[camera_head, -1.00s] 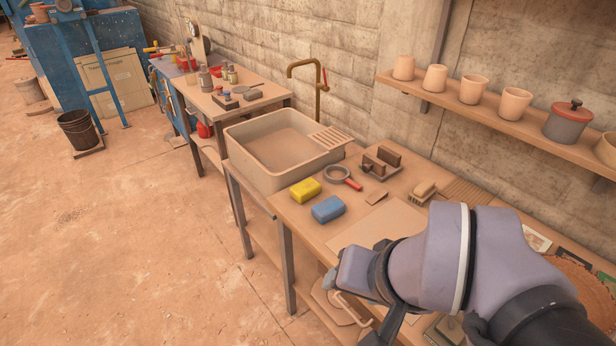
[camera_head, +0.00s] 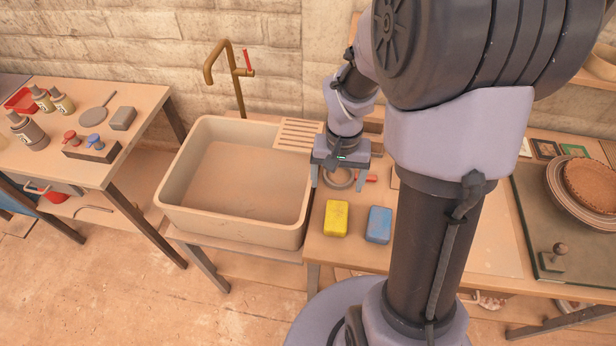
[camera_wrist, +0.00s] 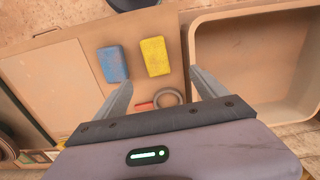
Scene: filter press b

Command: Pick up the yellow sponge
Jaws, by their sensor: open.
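The yellow sponge (camera_head: 336,218) lies flat on the wooden table, just right of the sink's front corner. It also shows in the wrist view (camera_wrist: 156,57), beyond the fingertips and between their lines. A blue sponge (camera_head: 378,224) lies beside it to the right, with a small gap, and shows left of it in the wrist view (camera_wrist: 113,64). My gripper (camera_head: 340,182) is open and empty, pointing down above the table, over the round grey strainer with the red handle and behind the yellow sponge. The two fingers show apart in the wrist view (camera_wrist: 160,88).
The beige sink (camera_head: 235,185) stands left of the sponges, its raised rim close to the yellow one. The red-handled strainer (camera_wrist: 168,97) lies under my gripper. A brass tap (camera_head: 228,75) rises behind the sink. A pie on a plate (camera_head: 588,184) sits far right.

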